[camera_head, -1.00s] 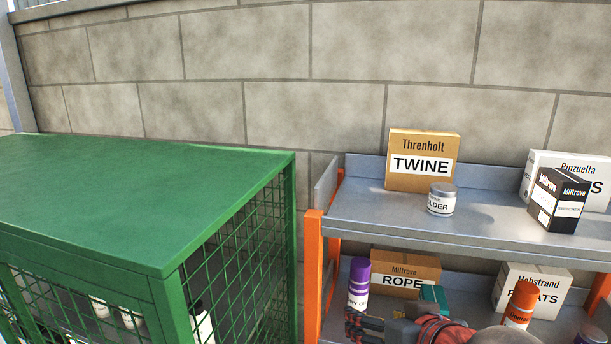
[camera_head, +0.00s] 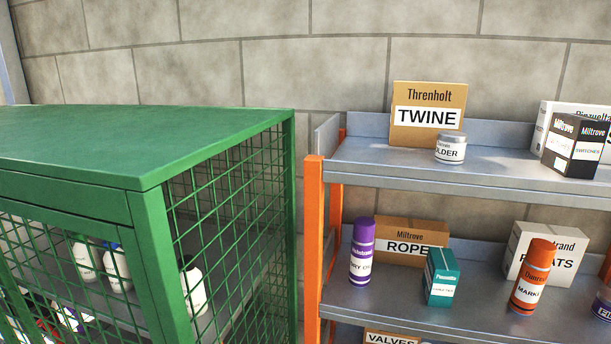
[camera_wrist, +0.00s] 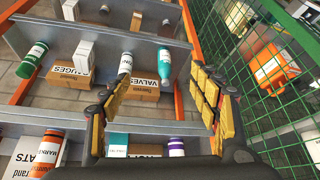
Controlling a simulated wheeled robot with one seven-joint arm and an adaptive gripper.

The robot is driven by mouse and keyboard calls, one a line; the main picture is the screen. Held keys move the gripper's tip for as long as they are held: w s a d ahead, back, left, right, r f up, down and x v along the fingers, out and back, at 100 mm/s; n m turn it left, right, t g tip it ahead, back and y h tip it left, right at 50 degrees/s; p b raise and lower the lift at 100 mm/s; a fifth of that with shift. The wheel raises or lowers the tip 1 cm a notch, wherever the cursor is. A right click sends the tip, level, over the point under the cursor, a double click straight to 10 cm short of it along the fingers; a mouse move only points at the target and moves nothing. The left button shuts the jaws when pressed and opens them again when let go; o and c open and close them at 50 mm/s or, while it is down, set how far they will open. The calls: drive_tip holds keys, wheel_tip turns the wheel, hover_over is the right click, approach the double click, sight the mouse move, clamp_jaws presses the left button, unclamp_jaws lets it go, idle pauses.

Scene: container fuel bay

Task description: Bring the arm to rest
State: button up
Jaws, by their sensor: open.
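My gripper (camera_wrist: 165,98) shows in the wrist view. Its two yellow-padded fingers are spread apart with nothing between them. It hangs in front of the orange-and-grey shelf rack, close to the green mesh cage at the right. Shelf goods show beyond the fingers, among them a box marked VALVES (camera_wrist: 146,86) and a teal-and-white bottle (camera_wrist: 166,66). In the head view my arm and gripper are out of the picture.
The shelf rack (camera_head: 314,240) holds a TWINE box (camera_head: 428,92), a purple can (camera_head: 362,252), a teal box (camera_head: 440,275) and an orange can (camera_head: 532,277). The green mesh cage (camera_head: 150,212) stands left of it with several bottles inside. A block wall is behind.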

wheel_tip(320, 180, down, 12)
drive_tip(key=b, duration=1)
